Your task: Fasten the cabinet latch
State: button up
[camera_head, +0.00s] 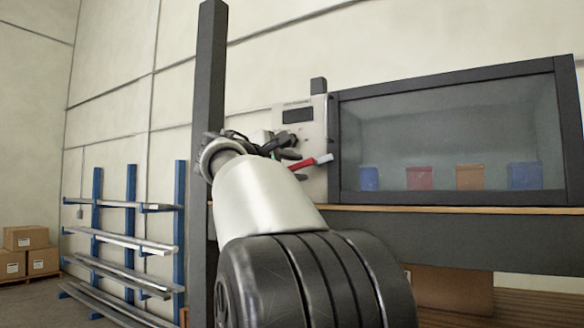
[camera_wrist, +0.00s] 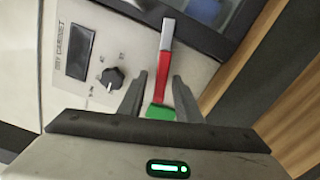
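The dry cabinet (camera_head: 455,90) has a dark frame and a glass front. Its latch (camera_head: 304,164) is a red lever with a pale grey end, beside the window's left edge. In the wrist view the latch lever (camera_wrist: 163,66) stands nearly upright in the picture, with the grey end up and a green piece (camera_wrist: 160,113) at its lower end. My gripper (camera_head: 283,150) is in front of the control panel. In the wrist view my gripper (camera_wrist: 160,76) is open, with one finger on each side of the red lever and gaps visible. Whether the lever is latched I cannot tell.
The light control panel (camera_wrist: 105,40) carries a dark display (camera_wrist: 80,52) and a black knob (camera_wrist: 112,78) left of my fingers. Several coloured bins (camera_head: 419,178) stand behind the glass. A dark post (camera_head: 208,90) rises at the left. A wooden bench edge (camera_head: 450,209) runs below the cabinet.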

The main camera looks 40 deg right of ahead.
grip_shut()
jog(key=shift+w+r+m+b, duration=0.15)
jog(key=shift+m+b, duration=0.25)
jog(key=shift+m, duration=0.4)
jog(key=shift+r+m, duration=0.45)
jog(key=shift+m, duration=0.45)
grip_release()
jog(key=b+v, duration=0.3)
jog(key=v, duration=1.4)
jog(key=shift+a+b, duration=0.25)
jog(key=shift+b, duration=0.1)
